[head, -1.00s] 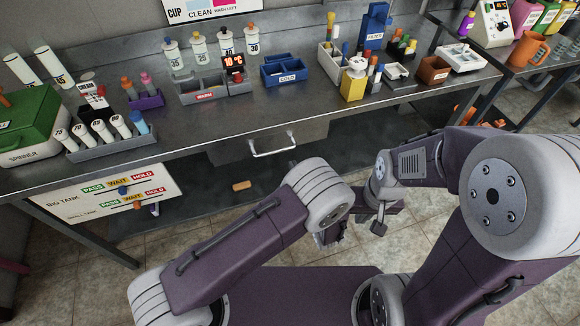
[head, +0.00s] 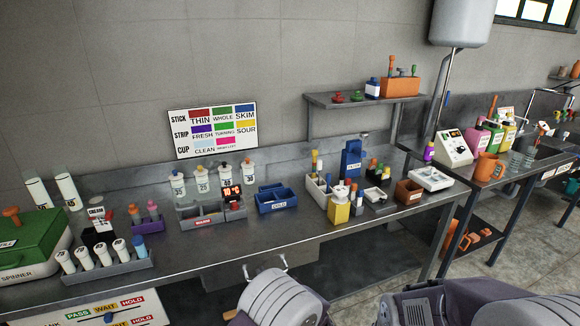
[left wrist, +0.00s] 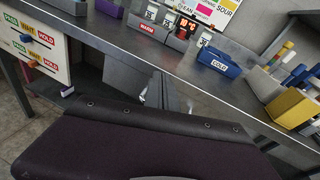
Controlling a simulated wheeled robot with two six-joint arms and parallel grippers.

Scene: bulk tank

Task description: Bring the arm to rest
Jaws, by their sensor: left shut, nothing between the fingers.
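Grey, ringed joint housing and a bit of purple link of my left arm (head: 283,300) show at the bottom middle of the head view, in front of the bench. Purple and grey links of my other arm (head: 455,303) show just right of it, cut by the lower edge. In the left wrist view a broad dark purple link of mine (left wrist: 150,145) fills the lower half. No held object shows.
A wall shelf (head: 350,106) is above.

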